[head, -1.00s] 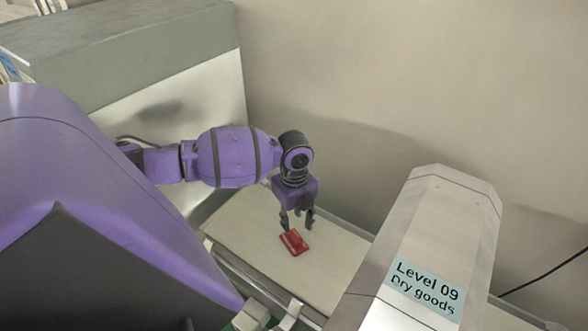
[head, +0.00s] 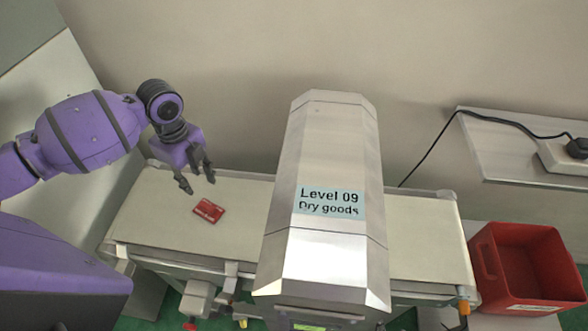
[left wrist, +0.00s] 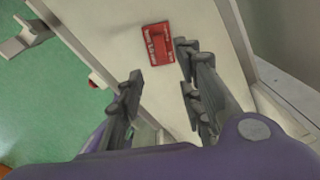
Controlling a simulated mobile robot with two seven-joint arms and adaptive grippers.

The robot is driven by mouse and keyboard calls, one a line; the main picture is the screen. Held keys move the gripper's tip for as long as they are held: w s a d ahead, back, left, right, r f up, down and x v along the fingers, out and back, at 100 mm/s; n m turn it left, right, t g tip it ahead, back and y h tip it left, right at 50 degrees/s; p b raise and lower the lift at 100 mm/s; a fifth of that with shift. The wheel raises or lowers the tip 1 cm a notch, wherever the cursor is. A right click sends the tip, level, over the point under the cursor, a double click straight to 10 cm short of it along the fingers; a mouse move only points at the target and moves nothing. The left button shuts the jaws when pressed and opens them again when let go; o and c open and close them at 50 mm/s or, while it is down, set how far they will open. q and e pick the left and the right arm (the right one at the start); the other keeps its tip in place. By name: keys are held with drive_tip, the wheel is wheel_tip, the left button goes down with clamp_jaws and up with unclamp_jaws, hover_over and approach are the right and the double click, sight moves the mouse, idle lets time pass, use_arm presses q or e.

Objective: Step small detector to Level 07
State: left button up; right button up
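The metal detector (head: 335,160) is a steel tunnel over a conveyor belt, with a pale blue label (head: 329,201) reading "Level 09 Dry goods". A small greenish display (head: 309,327) shows partly at its front, cut by the bottom edge; I cannot read it. A flat red packet (head: 208,211) lies on the belt left of the tunnel. It also shows in the left wrist view (left wrist: 157,44). My left gripper (head: 199,184) is open and empty above the belt, just behind the packet and apart from it. My right gripper is not in view.
The pale conveyor belt (head: 150,220) runs through the tunnel and is otherwise bare. A red bin (head: 530,270) stands at its right end. A grey shelf (head: 510,155) with a black cable and plug is on the back right. A wall stands close behind.

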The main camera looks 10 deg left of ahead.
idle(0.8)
use_arm(q)
clamp_jaws()
idle(1.2)
